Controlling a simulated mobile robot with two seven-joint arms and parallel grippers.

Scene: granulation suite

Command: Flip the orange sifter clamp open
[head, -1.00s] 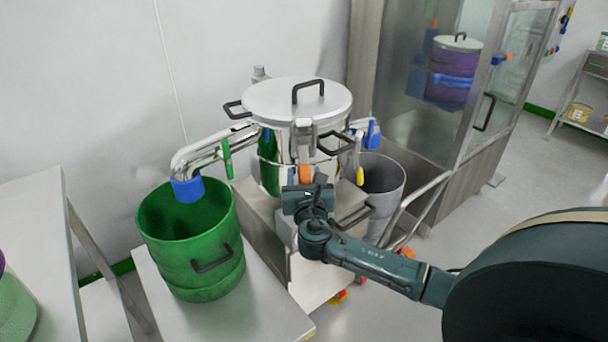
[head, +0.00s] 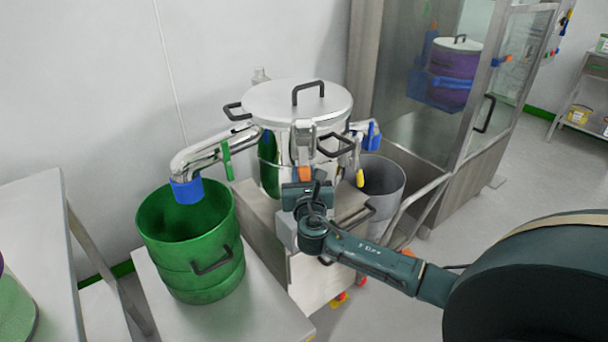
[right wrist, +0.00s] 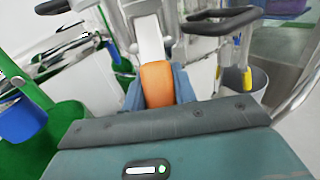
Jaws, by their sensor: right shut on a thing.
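The sifter (head: 297,103) is a steel drum with a flat lid and black handles, standing on a steel cart. Its orange clamp (head: 305,173) hangs on the front of the drum, below a steel latch. In the right wrist view the orange clamp handle (right wrist: 158,84) sits between the two blue-grey fingers. My right gripper (head: 304,184) is shut on this handle, and its body hides the handle's lower end in the head view. The steel latch (right wrist: 148,38) runs upward from the orange part. My left gripper is not in view.
A green bin (head: 192,250) stands on a table at left, under a steel spout (head: 213,150) with a blue end. A grey bin (head: 381,178) stands right of the sifter. A glass-doored cabinet (head: 470,110) is at the back right.

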